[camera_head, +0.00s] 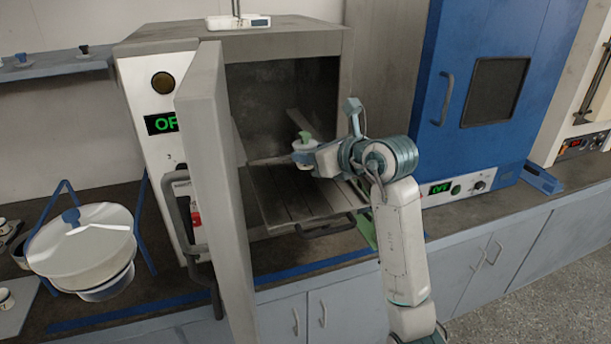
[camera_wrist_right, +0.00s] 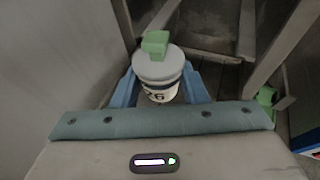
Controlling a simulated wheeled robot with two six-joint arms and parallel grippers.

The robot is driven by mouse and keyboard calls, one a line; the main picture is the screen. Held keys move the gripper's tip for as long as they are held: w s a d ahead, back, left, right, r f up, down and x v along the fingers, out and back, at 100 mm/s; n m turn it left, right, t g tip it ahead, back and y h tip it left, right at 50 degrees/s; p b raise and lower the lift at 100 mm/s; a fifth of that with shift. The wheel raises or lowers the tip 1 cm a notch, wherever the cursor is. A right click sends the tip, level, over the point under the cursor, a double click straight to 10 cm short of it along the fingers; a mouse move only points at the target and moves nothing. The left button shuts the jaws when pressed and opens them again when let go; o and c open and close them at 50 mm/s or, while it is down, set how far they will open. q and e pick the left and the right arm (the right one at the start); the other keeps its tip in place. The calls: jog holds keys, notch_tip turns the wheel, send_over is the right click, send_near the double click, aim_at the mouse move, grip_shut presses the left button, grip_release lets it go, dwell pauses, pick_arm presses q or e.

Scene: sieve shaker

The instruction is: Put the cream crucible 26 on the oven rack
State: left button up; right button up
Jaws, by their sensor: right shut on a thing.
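The cream crucible 26 (camera_head: 304,157) (camera_wrist_right: 158,92) has a grey lid with a green block on top. My right gripper (camera_head: 303,150) (camera_wrist_right: 158,82) is shut on it, with one blue finger on each side in the right wrist view. The number 26 shows partly between the fingers. The crucible looks upright in the mouth of the open oven (camera_head: 290,95), over the slatted oven rack (camera_head: 285,203). I cannot tell whether it touches the rack. My left gripper is not in view.
The oven door (camera_head: 215,180) stands open at the left of the rack. A blue oven (camera_head: 495,90) stands to the right with its door shut. A lidded white vessel (camera_head: 82,240) stands on the left counter. A green object (camera_wrist_right: 267,97) is at the right in the right wrist view.

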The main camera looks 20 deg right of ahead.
aim_at(311, 194)
jog(key=shift+s+f, duration=0.15)
jog(key=shift+f, duration=0.5)
notch_tip(311, 194, down, 5)
jog(key=shift+f+p, duration=0.1)
jog(key=shift+p, duration=0.6)
jog(key=shift+f, duration=0.15)
jog(key=o, duration=1.3)
jog(key=shift+c, duration=0.2)
